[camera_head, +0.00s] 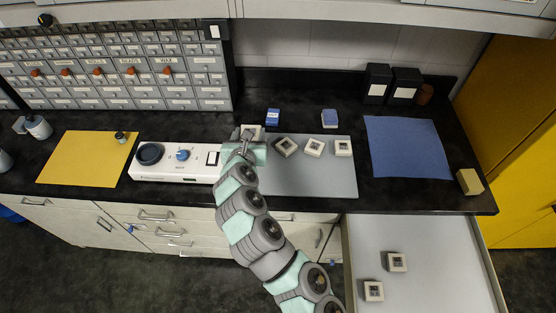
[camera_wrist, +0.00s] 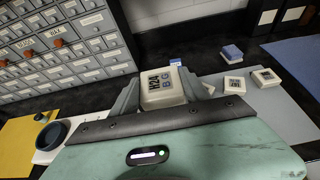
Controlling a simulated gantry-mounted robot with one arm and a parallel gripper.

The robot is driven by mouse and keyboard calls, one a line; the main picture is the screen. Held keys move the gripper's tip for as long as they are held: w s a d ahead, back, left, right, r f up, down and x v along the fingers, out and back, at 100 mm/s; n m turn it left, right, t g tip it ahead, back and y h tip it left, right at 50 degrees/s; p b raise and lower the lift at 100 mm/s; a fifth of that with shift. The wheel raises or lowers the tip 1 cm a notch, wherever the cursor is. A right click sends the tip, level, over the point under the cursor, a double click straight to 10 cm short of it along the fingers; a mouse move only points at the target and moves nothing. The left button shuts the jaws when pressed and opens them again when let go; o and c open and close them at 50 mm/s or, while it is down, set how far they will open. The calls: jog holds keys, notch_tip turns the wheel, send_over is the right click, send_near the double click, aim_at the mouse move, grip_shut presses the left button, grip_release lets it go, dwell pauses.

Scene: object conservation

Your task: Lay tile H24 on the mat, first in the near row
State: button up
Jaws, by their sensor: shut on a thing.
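A cream tile with a white label reading H24 (camera_wrist: 163,88) is between the fingers of my gripper (camera_wrist: 160,95) in the wrist view. In the head view my gripper (camera_head: 246,142) is over the left end of the grey mat (camera_head: 300,184), with the held tile (camera_head: 251,130) just beyond it. I cannot tell whether the tile touches the surface below. Three other tiles lie on the grey mat: a turned one (camera_head: 286,146), a middle one (camera_head: 314,147) and a right one (camera_head: 343,148). A blue mat (camera_head: 408,147) and a yellow mat (camera_head: 85,158) lie bare of tiles.
A white device (camera_head: 176,163) with a dark dish and blue knob stands left of my gripper. Two small blue boxes (camera_head: 273,116) (camera_head: 330,118) stand behind the grey mat. A yellowish block (camera_head: 469,181) sits at right. An open drawer (camera_head: 425,290) holds two tiles (camera_head: 397,262) (camera_head: 374,291).

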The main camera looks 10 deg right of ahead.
notch_tip(320, 180, down, 19)
jog(key=shift+r+b, duration=0.2)
jog(key=shift+b, duration=0.75)
jog(key=shift+f, duration=0.1)
jog(key=o, duration=1.5)
